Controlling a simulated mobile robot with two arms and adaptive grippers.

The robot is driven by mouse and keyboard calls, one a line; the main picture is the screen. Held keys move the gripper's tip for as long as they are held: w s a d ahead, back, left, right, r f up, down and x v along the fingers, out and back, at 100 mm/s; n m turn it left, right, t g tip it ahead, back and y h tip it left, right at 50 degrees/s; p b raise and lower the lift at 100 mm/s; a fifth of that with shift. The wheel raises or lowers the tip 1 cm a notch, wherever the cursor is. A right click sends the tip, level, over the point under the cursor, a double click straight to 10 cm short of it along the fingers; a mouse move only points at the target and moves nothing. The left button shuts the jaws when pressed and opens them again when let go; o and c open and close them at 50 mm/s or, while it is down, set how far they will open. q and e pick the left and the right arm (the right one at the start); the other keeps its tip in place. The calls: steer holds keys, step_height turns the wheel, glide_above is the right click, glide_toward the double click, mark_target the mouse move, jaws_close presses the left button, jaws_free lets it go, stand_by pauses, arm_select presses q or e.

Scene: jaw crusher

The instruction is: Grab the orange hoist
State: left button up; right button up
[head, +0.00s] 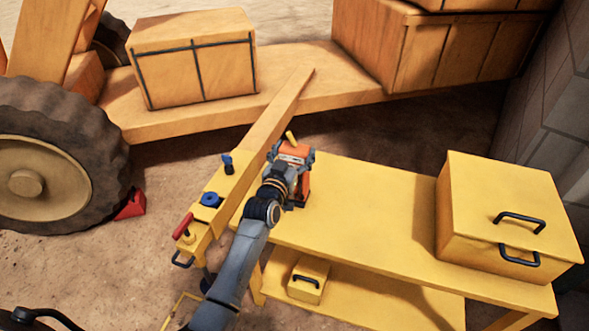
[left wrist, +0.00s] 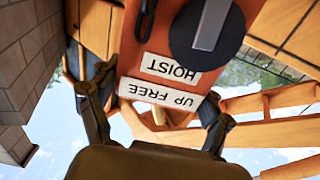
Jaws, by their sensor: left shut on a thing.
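The orange hoist (head: 294,151) stands at the left end of the yellow table in the head view. In the left wrist view the hoist (left wrist: 150,45) fills the upper middle, with upside-down labels reading "HOIST" and "UP FREE" and a dark round knob with a grey bar. My left gripper (head: 291,163) is shut on the hoist, its fingers on either side of the body. In the left wrist view the two dark fingers of the gripper (left wrist: 157,95) flank the labels. My arm hides part of the hoist in the head view. My right gripper is not in view.
The yellow table (head: 370,212) is bare in its middle; a yellow toolbox (head: 480,190) stands at its right end. A small yellow box (head: 308,280) sits on the lower shelf. A yellow beam with a red-handled lever (head: 183,226) lies just left of my arm.

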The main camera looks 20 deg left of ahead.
arm_select(q)
steer(key=shift+r, duration=0.3)
